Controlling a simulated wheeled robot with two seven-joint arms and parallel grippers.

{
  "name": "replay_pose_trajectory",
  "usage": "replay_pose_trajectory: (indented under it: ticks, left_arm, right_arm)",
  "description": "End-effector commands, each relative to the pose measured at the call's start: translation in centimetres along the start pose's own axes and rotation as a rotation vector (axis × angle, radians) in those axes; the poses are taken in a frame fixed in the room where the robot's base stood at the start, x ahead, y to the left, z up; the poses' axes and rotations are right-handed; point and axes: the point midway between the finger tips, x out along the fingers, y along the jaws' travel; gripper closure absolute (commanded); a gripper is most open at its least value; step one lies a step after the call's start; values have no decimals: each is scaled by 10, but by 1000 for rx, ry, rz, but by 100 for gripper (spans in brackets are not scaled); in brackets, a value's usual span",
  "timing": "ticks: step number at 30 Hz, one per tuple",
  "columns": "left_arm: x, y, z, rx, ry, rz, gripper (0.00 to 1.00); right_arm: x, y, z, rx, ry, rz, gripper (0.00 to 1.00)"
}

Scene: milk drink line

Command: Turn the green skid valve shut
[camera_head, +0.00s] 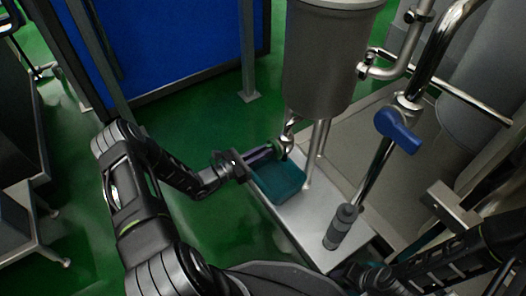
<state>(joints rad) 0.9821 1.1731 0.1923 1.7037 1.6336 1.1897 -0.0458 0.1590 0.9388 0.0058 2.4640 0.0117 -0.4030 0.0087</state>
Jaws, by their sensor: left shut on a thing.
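The green skid valve (279,144) sits on the pipe under the grey tank, near the middle of the camera_head view. Only a small green part of it shows beside the fingers. My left gripper (263,154) reaches in from the left and is shut on the valve handle; the fingers hide most of it. My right gripper (352,271) is low at the bottom of the view, by the near end of the skid. It is dark and partly hidden, so its opening cannot be made out.
The grey tank (325,60) stands on legs above the metal skid (313,215). A teal block (281,180) lies just below my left gripper. A blue-handled valve (397,131) is on the right pipe. A dark cylindrical fitting (342,226) stands near the skid's front.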

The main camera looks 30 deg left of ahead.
Motion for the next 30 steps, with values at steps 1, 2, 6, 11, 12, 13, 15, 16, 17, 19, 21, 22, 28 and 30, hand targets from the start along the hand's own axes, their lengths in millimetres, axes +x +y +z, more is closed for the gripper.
replay_pose_trajectory:
  ticks: [1, 2, 6, 11, 12, 13, 15, 16, 17, 19, 21, 22, 28, 30]
  left_arm:
    - [0, 0, 0, 0, 0, 0, 97]
    - [0, 0, 0, 0, 0, 0, 100]
    - [0, 0, 0, 0, 0, 0, 100]
    - [0, 0, 0, 0, 0, 0, 100]
    - [0, 0, 0, 0, 0, 0, 100]
    - [0, 0, 0, 0, 0, 0, 100]
    - [0, 0, 0, 1, 0, 0, 100]
    - [0, 0, 0, 1, 0, 0, 100]
    - [0, 0, 0, 3, 0, 0, 100]
    - [0, 0, 0, 8, 0, 0, 100]
    - [0, 0, 0, 20, 0, 0, 100]
    - [0, 0, 0, 27, 0, 0, 100]
    - [0, -2, 0, 100, 0, 1, 100]
    - [0, -3, 1, 140, 0, 1, 100]
  right_arm:
    - [0, 0, 0, 0, 0, 0, 64]
    - [0, 0, 0, 0, 0, 0, 64]
    - [0, 0, 0, 0, 0, 0, 64]
    - [0, 0, 0, 0, 0, 0, 64]
    - [0, 0, 0, 0, 0, 0, 64]
    - [0, 0, 0, 0, 0, 0, 64]
    - [0, 0, 0, 0, 0, 0, 64]
    - [0, 0, 0, 0, 0, 0, 64]
    - [0, 0, 0, 0, 0, 0, 64]
    - [-1, 0, 0, 0, 0, 0, 64]
    - [-1, 0, 0, 0, 0, 0, 64]
    - [-2, 0, 0, 0, -1, 0, 64]
    - [-5, -2, 0, 0, -2, 0, 64]
    - [-7, -2, 0, 0, -3, 0, 64]
